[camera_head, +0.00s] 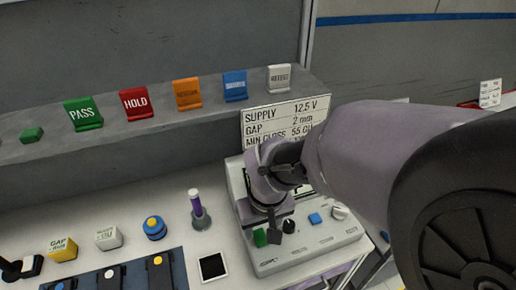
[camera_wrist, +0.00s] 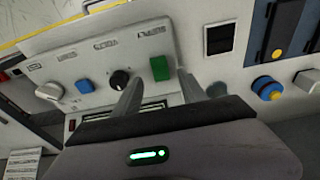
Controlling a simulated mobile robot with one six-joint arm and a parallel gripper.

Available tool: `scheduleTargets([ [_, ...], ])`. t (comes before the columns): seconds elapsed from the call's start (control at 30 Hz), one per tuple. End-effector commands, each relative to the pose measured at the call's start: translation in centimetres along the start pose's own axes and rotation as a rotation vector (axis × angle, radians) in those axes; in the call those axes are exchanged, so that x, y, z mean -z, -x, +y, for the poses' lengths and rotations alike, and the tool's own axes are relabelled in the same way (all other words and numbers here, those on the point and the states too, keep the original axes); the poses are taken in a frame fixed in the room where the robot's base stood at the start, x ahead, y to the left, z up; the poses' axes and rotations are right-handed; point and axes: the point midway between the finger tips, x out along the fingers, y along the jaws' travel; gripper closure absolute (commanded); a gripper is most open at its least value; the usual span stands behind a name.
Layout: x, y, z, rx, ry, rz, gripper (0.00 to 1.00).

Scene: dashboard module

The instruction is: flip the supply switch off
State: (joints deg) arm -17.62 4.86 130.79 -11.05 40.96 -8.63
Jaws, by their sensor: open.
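The supply module (camera_head: 315,240) is a pale box with controls along its front; it also shows in the wrist view (camera_wrist: 140,50). A green block-shaped control (camera_head: 260,238), likely the supply switch, sits at its left end. In the wrist view the green control (camera_wrist: 160,68) lies just beyond the fingertips, nearly between them. My gripper (camera_head: 271,211) is over the module, close to the green control. In the wrist view my gripper (camera_wrist: 157,80) has its fingers apart with nothing held.
Beside the green control are a black knob (camera_head: 289,226), a blue button (camera_head: 314,218) and a white knob (camera_head: 339,212). A specification sign (camera_head: 285,118) stands behind.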

Motion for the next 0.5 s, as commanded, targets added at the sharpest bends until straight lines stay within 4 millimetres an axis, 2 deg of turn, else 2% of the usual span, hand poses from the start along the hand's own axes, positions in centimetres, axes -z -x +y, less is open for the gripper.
scheduleTargets([
  [0.03,0.2,2.4,0.0,0.001,-0.001,0.005,0.51],
  [0.2,0.2,8.1,0.0,0.001,0.0,0.005,0.51],
  [0.33,0.2,11.2,0.0,0.0,0.0,0.004,0.51],
  [0.5,0.1,13.0,0.0,0.0,0.001,0.001,0.51],
])
